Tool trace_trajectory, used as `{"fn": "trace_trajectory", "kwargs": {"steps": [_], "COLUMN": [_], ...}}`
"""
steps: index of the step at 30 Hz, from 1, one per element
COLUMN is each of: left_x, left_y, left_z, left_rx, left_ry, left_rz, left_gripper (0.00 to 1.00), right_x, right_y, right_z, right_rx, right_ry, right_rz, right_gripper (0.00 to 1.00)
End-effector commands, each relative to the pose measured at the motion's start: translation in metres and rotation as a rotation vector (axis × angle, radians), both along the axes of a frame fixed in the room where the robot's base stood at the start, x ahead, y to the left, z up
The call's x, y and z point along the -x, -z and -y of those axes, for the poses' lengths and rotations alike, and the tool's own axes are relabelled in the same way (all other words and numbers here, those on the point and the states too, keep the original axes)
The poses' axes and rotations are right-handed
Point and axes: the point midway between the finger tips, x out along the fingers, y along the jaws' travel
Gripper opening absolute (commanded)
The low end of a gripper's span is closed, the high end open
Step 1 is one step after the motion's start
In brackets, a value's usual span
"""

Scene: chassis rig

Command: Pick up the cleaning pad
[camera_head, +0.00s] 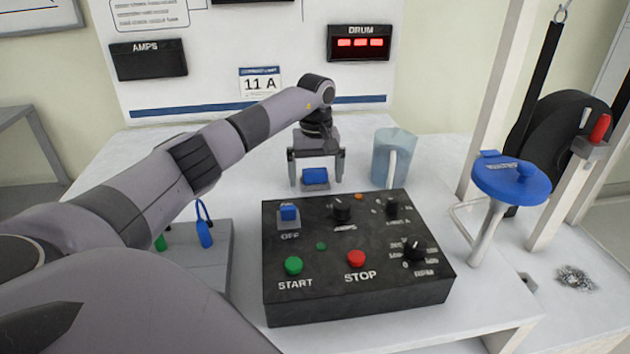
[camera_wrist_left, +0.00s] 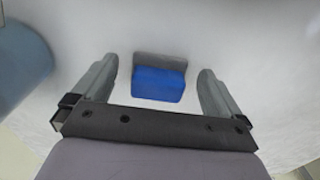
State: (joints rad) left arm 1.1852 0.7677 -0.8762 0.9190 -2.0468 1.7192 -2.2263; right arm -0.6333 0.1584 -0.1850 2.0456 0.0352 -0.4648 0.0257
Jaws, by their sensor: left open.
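The cleaning pad (camera_head: 315,177) is a small block with a blue part and a grey part, lying on the white table behind the black control box. In the left wrist view the pad (camera_wrist_left: 158,84) sits between the two fingers, with a gap on each side. My left gripper (camera_head: 317,183) is open above and around the pad, its fingers pointing down on either side. The same gripper (camera_wrist_left: 158,92) shows its fingers spread in the left wrist view. I cannot tell how far the fingertips are above the table. My right gripper is not in view.
A black control box (camera_head: 350,291) with buttons and knobs stands in front of the pad. A blue-grey cup (camera_head: 394,158) stands close to the right of the gripper. A blue round-topped handle (camera_head: 511,178) rises at the right. A white panel (camera_head: 215,55) stands behind.

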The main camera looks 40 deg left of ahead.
Motion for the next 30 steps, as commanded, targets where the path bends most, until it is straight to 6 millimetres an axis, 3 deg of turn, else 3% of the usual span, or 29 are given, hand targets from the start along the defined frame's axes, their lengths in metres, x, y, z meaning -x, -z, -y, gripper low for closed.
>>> {"fn": "trace_trajectory", "kwargs": {"steps": [3, 10, 15, 16, 25, 30], "left_x": [0.000, 0.000, 0.000, 0.000, 0.000, -0.001], "left_y": [0.009, 0.009, 0.009, 0.009, 0.008, -0.003], "left_z": [0.000, 0.000, 0.000, 0.000, 0.000, 0.000], "left_rx": [0.001, 0.000, 0.000, 0.000, 0.000, 0.000], "left_ry": [0.001, 0.001, 0.001, 0.001, 0.001, 0.000], "left_rz": [-0.001, 0.000, 0.000, 0.000, 0.001, 0.003], "left_gripper": [1.00, 1.00, 0.45, 0.41, 0.41, 0.41], "right_x": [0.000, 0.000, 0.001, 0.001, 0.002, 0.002], "right_y": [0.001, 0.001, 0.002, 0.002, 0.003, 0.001], "right_z": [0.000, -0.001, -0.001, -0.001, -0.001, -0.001], "right_rx": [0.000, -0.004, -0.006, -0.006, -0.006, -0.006], "right_ry": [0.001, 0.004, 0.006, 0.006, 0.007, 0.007], "right_rz": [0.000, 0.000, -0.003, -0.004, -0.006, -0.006], "right_gripper": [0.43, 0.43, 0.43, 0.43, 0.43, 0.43]}}
